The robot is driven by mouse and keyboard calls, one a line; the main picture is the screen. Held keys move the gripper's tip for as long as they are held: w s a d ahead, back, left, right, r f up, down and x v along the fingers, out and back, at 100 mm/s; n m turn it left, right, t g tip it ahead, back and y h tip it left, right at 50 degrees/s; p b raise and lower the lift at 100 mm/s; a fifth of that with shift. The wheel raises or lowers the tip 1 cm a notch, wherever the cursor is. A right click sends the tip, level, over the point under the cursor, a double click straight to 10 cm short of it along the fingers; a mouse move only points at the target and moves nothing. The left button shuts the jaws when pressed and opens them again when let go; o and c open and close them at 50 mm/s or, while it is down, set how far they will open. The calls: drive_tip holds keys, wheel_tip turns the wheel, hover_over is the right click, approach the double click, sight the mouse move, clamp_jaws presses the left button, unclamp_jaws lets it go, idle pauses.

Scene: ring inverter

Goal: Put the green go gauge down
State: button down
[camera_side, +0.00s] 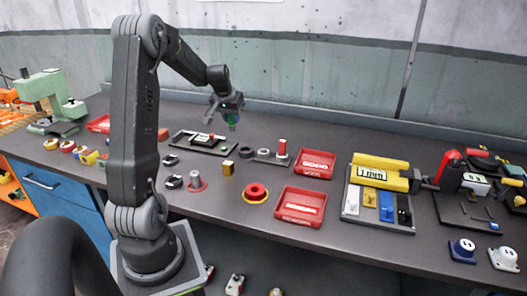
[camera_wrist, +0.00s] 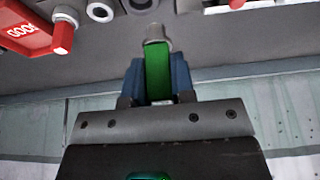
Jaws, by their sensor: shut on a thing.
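The green go gauge (camera_wrist: 158,75) is held between the blue fingers of my gripper (camera_wrist: 160,80) in the wrist view, with a grey tip standing out beyond them. In the side view the gauge (camera_side: 232,119) shows as a small green piece under my gripper (camera_side: 231,121). My gripper is shut on it, above the back part of the bench and clear of the surface. A dark tray (camera_side: 203,143) with a white-labelled piece on it lies below and to the left of my gripper.
Grey rings and a post with a red top (camera_side: 282,148) stand right of my gripper. Red trays (camera_side: 299,221) lie farther right. A yellow block (camera_side: 228,168) and a red ring on a yellow base (camera_side: 255,193) stand nearer the front. The wall is close behind.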

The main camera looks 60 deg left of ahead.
drive_tip(key=w+d+f, duration=0.1)
drive_tip(key=w+f, duration=0.1)
drive_tip(key=w, duration=0.1)
drive_tip(key=w+d+f, duration=0.1)
drive_tip(key=w+f, duration=0.1)
drive_tip(key=w, duration=0.1)
drive_tip(key=w+d+f, duration=0.2)
drive_tip(key=w, duration=0.2)
drive_tip(key=shift+f, duration=2.2)
drive_tip(key=shift+f, duration=0.15)
drive_tip(key=c, duration=1)
unclamp_jaws()
drive_tip(key=shift+o, duration=0.2)
